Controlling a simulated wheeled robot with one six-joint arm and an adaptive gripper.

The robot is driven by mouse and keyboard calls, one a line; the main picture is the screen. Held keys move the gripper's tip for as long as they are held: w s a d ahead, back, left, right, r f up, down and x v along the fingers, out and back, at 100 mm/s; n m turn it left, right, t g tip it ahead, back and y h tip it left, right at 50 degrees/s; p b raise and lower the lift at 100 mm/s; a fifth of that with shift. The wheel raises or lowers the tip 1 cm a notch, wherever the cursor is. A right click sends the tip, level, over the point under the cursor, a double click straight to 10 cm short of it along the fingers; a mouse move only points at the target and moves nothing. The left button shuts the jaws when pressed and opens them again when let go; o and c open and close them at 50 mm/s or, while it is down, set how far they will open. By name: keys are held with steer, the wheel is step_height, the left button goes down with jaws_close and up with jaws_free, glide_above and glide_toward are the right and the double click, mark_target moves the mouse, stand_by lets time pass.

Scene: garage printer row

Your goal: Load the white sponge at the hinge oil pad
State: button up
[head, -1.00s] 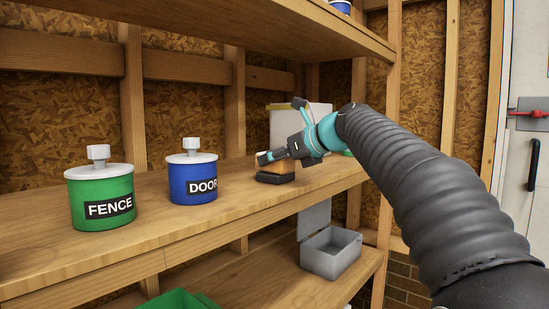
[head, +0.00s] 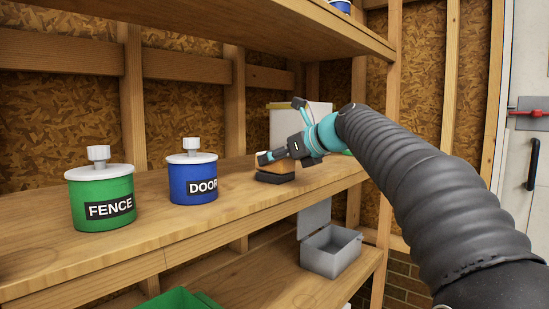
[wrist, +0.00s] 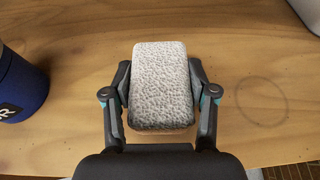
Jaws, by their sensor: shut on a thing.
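My gripper (wrist: 160,98) is shut on a pale, speckled block, the white sponge (wrist: 163,75), with a finger on each side. Its light face fills the space between the fingers in the wrist view, with a tan edge at its lower end. In the head view my gripper (head: 270,156) is over the shelf, and its fingers hide much of the sponge. A tan block part and a dark, flat piece (head: 275,178) show just under the fingers. I cannot tell whether the dark piece is the hinge oil pad, and no label for that pad is readable.
A green FENCE pot (head: 88,191) and a blue DOOR pot (head: 180,183) stand left on the wooden shelf (head: 225,203). A white container (head: 284,119) is behind my gripper. An open grey metal box (head: 331,254) and a green bin (head: 178,299) are lower down.

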steer(key=shift+f, duration=0.2)
step_height(320, 180, up, 3)
steer(key=shift+f+p, duration=0.1)
steer(key=shift+p, duration=1.15)
steer(key=shift+r, duration=2.25)
